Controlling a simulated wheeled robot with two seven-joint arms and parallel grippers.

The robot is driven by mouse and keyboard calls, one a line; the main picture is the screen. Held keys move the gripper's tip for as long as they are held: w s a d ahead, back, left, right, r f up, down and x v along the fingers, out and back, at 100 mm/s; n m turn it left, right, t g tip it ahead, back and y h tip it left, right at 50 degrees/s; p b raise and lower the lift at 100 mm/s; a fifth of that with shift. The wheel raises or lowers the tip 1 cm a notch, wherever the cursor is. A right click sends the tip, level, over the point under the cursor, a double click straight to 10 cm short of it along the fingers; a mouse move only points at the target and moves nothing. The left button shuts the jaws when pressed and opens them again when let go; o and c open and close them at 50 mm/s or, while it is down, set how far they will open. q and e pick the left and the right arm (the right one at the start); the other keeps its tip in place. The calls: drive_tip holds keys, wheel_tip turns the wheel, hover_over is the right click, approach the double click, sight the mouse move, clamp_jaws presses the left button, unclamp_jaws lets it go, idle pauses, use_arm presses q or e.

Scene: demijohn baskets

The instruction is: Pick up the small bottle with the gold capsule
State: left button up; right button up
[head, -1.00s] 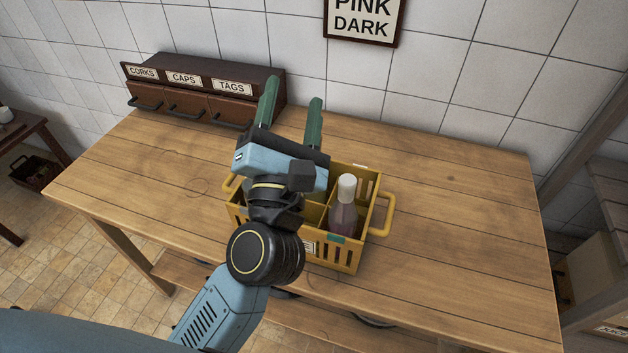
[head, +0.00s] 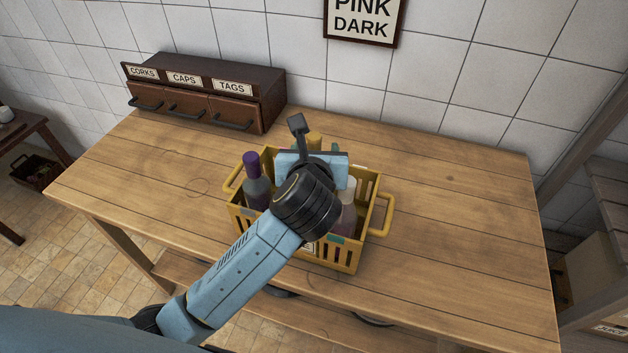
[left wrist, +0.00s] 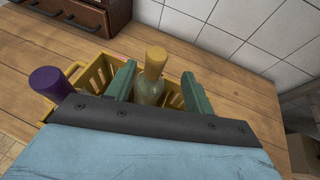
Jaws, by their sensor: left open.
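The small bottle with the gold capsule (left wrist: 155,62) stands in the yellow basket, its pale greenish glass (left wrist: 149,92) showing below the capsule in the left wrist view. In the head view only its gold top (head: 314,137) shows behind my left gripper (head: 312,158). My left gripper is open, pointing down over the basket. In the left wrist view its green fingers (left wrist: 159,75) stand on either side of the bottle. I cannot tell whether either touches it. The bottle's lower part is hidden. My right gripper is not in view.
The yellow basket (head: 381,215) also holds a purple-capped bottle (head: 251,168) at left and a pale-capped bottle (head: 348,214) at right, both close to my gripper. A brown drawer box (head: 205,90) stands behind. The wooden table (head: 460,220) is clear to the right.

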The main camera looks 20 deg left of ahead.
sight(314, 142)
use_arm(q)
drive_tip(key=shift+a+p+x, duration=0.15)
drive_tip(key=shift+p+x, duration=0.1)
drive_tip(key=shift+x, duration=1.25)
drive_tip(key=shift+a+p+x, duration=0.15)
drive_tip(key=shift+p+x, duration=0.05)
drive_tip(key=shift+x, duration=1.3)
drive_tip(key=shift+s, duration=0.1)
drive_tip(key=shift+c, duration=0.3)
clamp_jaws()
drive_tip(key=shift+r, duration=0.2)
